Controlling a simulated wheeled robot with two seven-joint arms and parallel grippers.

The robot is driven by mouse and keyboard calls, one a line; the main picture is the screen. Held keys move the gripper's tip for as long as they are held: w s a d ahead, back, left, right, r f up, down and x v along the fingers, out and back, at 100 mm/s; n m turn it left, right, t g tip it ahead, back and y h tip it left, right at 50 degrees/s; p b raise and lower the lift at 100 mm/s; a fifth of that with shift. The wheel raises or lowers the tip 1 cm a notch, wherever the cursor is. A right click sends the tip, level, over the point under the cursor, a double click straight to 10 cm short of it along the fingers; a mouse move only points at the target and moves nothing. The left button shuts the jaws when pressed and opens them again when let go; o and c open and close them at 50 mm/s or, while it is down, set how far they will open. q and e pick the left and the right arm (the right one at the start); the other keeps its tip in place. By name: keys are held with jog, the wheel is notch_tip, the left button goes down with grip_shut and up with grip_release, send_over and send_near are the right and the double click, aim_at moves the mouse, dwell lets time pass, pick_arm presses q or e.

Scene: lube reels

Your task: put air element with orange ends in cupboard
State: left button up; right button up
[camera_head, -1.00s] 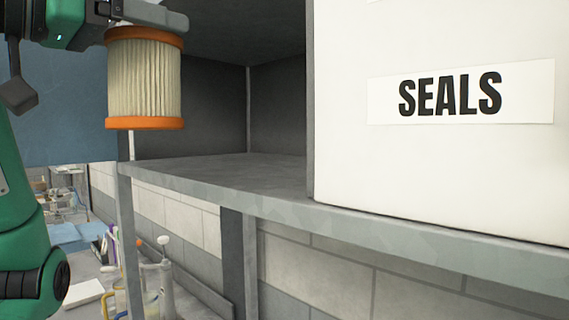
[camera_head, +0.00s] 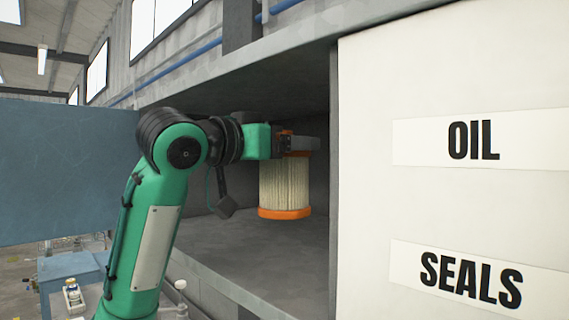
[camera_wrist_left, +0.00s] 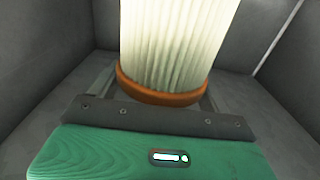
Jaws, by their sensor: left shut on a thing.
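The air element (camera_head: 285,190) is a cream pleated cylinder with orange ends. My left gripper (camera_head: 300,145) is shut on its upper end and holds it upright inside the open cupboard compartment. In the head view its lower orange end appears above the grey cupboard shelf (camera_head: 260,255), with a gap that I cannot measure. In the left wrist view the air element (camera_wrist_left: 175,45) stands out from the gripper (camera_wrist_left: 165,95), one orange end close to the jaws; its other end is out of frame. My right gripper is not in view.
A white panel (camera_head: 450,200) labelled OIL and SEALS closes off the cupboard to the right. A blue panel (camera_head: 65,170) stands at the left of the opening. The visible shelf below the element is bare. Blue benches lie far below left.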

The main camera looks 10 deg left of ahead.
aim_at(284, 182)
pick_arm(q)
jog(key=shift+f, duration=0.55)
jog(key=shift+s+a+f+p, duration=0.1)
jog(key=shift+a+f+p, duration=0.1)
jog(key=shift+f+p, duration=0.35)
jog(key=shift+f, duration=0.4)
jog(key=shift+f+p, duration=0.35)
jog(key=shift+d+f+p, duration=0.1)
jog(key=shift+f+p, duration=0.45)
jog(key=shift+f, duration=0.3)
jog(key=shift+f+p, duration=0.15)
jog(key=shift+p, duration=0.25)
jog(key=shift+f, duration=0.25)
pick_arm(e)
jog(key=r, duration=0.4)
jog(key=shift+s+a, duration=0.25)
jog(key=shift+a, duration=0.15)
pick_arm(q)
jog(key=shift+d, duration=0.1)
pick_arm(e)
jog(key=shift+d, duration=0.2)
